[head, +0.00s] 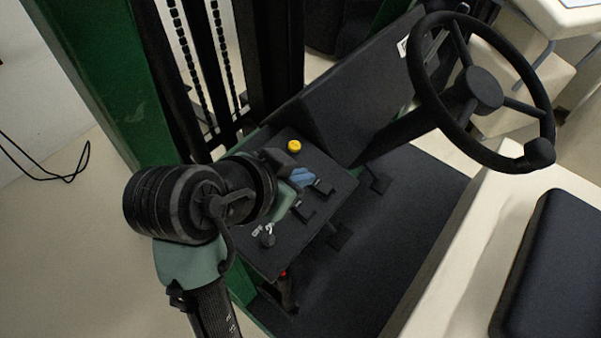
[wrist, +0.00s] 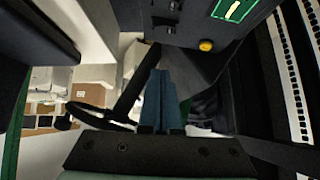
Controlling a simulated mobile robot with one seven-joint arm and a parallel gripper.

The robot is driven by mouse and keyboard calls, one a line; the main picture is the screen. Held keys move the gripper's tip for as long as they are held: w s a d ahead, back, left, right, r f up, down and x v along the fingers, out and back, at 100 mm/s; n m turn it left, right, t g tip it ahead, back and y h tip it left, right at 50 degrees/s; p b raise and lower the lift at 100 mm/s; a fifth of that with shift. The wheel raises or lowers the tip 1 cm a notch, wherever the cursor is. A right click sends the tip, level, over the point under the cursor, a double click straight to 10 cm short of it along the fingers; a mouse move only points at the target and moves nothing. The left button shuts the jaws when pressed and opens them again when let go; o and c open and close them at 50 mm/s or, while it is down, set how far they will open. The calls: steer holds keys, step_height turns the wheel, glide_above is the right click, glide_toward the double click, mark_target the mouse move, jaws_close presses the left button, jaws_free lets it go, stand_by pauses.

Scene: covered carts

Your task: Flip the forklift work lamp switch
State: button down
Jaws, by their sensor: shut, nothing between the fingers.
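The forklift's black control panel (head: 262,262) is in the middle of the head view. It carries a yellow button (head: 294,146), a black lever switch (head: 324,187), another black switch (head: 303,211) and a small grey knob (head: 267,239) beside white lettering. I cannot tell which one works the lamp. My gripper (head: 305,178) is over the panel, its blue fingers close to the first lever switch; whether they touch it is unclear. In the wrist view the fingers (wrist: 160,98) are shut and empty. The panel (wrist: 186,33) is at the top there, with the yellow button (wrist: 206,45).
The steering wheel (head: 483,88) rises at the upper right, and a dark seat (head: 553,265) is at the lower right. A green mast post (head: 90,75) and chains stand behind my arm. A red-tipped part (head: 284,275) is below the panel. Open floor (head: 75,245) lies left.

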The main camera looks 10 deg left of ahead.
steer(key=a+b, duration=0.1)
steer(key=b, duration=0.1)
steer(key=w+a+n+g+h+b, duration=0.1)
steer(key=b, duration=0.1)
steer(key=shift+a+r+h, duration=0.2)
steer(key=shift+a+h, duration=0.05)
steer(key=shift+h, duration=0.05)
glide_above(322, 186)
steer(key=s+a, duration=0.1)
steer(key=s, duration=0.1)
steer(key=f, duration=0.6)
steer(key=shift+w+f, duration=0.2)
steer(key=shift+f, duration=0.05)
steer(key=f, duration=0.1)
steer(key=f+p, duration=0.1)
steer(key=f, duration=0.1)
steer(key=shift+d+f, duration=0.2)
steer(key=shift+d, duration=0.05)
steer(key=shift+f, duration=0.55)
